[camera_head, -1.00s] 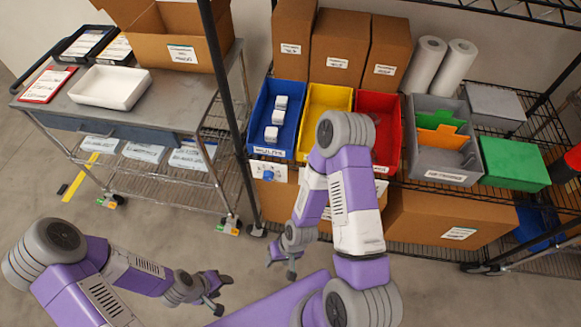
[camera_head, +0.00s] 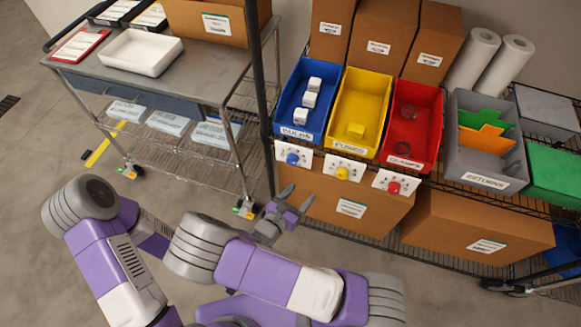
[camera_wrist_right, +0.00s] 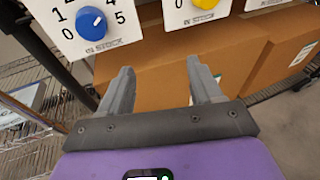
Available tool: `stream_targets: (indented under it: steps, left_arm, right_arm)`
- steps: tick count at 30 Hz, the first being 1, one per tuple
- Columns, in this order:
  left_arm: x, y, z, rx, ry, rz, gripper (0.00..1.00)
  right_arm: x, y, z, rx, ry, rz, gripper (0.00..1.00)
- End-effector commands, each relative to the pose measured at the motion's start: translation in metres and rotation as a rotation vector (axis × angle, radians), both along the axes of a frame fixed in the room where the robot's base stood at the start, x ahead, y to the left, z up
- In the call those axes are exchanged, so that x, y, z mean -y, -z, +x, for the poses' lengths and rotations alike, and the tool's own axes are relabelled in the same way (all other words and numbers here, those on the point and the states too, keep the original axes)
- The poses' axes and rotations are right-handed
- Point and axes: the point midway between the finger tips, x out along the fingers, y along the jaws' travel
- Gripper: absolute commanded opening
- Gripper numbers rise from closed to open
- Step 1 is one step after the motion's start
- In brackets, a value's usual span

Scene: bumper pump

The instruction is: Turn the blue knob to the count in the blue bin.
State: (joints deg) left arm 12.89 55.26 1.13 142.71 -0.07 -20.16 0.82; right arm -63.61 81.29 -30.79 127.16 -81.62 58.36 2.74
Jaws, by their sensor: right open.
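The blue bin (camera_head: 304,125) on the shelf holds three white boxes (camera_head: 309,100) in a row. The blue knob (camera_head: 293,158) is on a white dial plate below it. In the right wrist view the blue knob (camera_wrist_right: 89,25) is at upper left, with digits around it and a small white mark on its right side; the dial's top is cut off. My right gripper (camera_head: 290,198) is open and empty, below and apart from the knob. Its two fingers (camera_wrist_right: 158,85) also show in the wrist view. My left arm is at the lower left; its gripper is hidden behind my right arm.
A yellow knob (camera_head: 341,173) and a red knob (camera_head: 393,187) sit right of the blue one. Behind are a yellow bin (camera_head: 345,145) and a red bin (camera_head: 408,162). A cardboard box (camera_head: 335,203) is under the plates. A black rack post (camera_head: 262,90) stands left.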

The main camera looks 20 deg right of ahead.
Motion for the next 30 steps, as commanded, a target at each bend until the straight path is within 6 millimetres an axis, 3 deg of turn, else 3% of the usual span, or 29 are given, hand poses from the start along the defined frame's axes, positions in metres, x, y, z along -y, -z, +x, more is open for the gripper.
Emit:
stream_targets:
  steps: [3,8,21,30]
  left_arm:
    - [0.000,0.005,0.000,0.000,0.000,0.000,0.65]
    - [0.000,0.008,0.000,0.000,0.000,0.000,0.65]
    - [0.000,0.026,0.000,0.000,0.000,0.000,0.65]
    - [0.000,0.027,0.000,0.000,0.000,0.000,0.65]
  right_arm:
    - [-0.034,-0.026,0.023,0.087,-0.170,-0.107,0.64]
    - [-0.049,-0.040,0.036,0.135,-0.250,-0.158,0.64]
    - [-0.011,-0.039,0.085,0.134,-0.248,-0.158,0.64]
    - [-0.006,-0.041,0.092,0.132,-0.249,-0.157,0.64]
